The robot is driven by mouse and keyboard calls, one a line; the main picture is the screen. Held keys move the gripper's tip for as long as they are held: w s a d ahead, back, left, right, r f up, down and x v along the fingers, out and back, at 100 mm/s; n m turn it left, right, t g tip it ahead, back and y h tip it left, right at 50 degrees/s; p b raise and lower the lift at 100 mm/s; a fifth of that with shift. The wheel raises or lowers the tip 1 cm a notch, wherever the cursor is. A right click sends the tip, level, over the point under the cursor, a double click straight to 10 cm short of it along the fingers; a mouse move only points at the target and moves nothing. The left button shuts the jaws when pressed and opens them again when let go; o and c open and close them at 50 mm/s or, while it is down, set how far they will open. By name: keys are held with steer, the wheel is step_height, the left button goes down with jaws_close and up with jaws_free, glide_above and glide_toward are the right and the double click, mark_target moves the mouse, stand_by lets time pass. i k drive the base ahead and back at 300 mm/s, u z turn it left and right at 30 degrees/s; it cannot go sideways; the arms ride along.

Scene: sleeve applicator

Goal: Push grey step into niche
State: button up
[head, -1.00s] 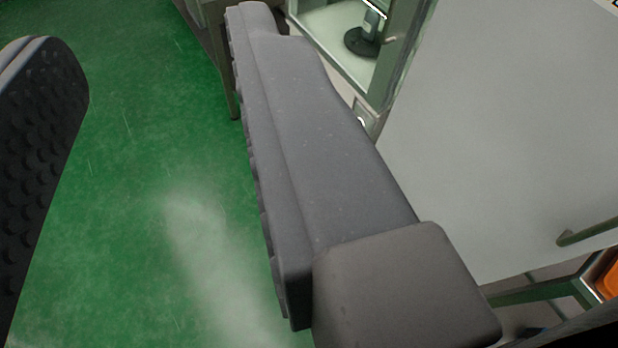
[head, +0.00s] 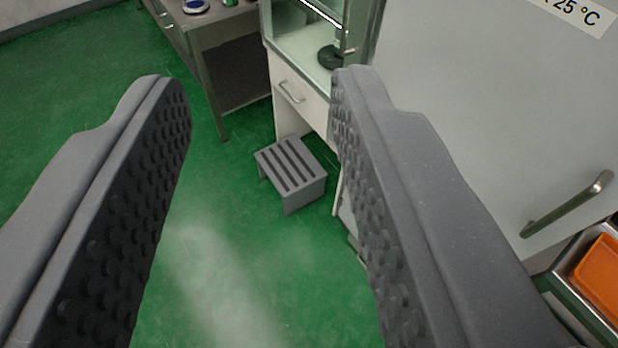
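The grey step (head: 290,170) is a small stool with a slatted top. It stands upright on the green floor in front of a white cabinet with a drawer. The step's right side lies close to my right finger in the picture. My gripper (head: 255,95) is open and empty, its two dark studded fingers wide apart on either side of the step in the picture. The gripper is nearer the camera than the step and apart from it.
A grey metal table (head: 228,50) stands left of the cabinet. A large grey door (head: 470,110) with a metal handle (head: 567,205) is at the right. An orange tray (head: 600,280) sits at the lower right. The green floor (head: 235,270) is clear before the step.

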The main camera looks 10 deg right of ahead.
mark_target(299, 176)
steer(key=i, duration=1)
steer(key=z, duration=0.1)
steer(key=k, duration=0.4)
steer(key=u, duration=0.7)
steer(key=i, duration=1.8)
steer(key=u, duration=0.25)
